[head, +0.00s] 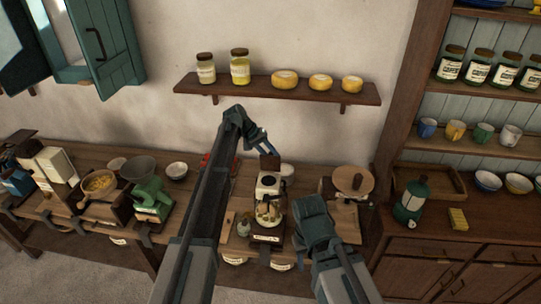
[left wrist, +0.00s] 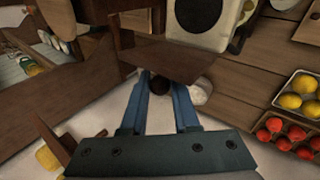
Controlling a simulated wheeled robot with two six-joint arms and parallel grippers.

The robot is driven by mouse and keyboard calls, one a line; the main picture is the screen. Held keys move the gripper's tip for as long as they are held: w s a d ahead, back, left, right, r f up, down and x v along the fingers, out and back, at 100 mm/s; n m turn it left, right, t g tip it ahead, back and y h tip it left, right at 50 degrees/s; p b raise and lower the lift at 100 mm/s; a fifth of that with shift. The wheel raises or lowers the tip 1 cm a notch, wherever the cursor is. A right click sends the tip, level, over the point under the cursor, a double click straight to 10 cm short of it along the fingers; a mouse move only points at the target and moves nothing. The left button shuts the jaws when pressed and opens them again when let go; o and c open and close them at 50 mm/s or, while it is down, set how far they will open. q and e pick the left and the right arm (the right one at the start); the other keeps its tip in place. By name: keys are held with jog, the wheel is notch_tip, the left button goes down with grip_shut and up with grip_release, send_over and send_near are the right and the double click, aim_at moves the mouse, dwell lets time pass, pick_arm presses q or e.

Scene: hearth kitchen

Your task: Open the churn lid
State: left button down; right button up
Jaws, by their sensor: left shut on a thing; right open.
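The churn (head: 269,186) stands on the counter in the middle of the head view. It has a cream top with a dark round opening, a glass jar below and a labelled dark base. Its brown wooden lid (head: 270,162) stands raised at the back of the top. In the left wrist view the lid (left wrist: 175,60) is a brown panel beside the cream top. My left gripper (head: 268,151) is shut on the lid, with a dark round knob between its fingers. My right gripper (head: 300,258) is open and empty, low to the right of the churn, its fingers partly hidden.
A green grinder (head: 152,200) and a wooden box with a bowl (head: 100,184) stand left. A round wooden-topped item (head: 353,181) stands right, near a green pot (head: 412,197). A wall shelf (head: 230,90) with jars and cheeses hangs behind my left arm.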

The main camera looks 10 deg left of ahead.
pick_arm(q)
jog(key=shift+w+f+g, duration=0.25)
jog(key=shift+w+g, duration=0.35)
jog(key=shift+g, duration=0.2)
jog(key=c, duration=0.7)
grip_release()
jog(key=shift+o, duration=0.2)
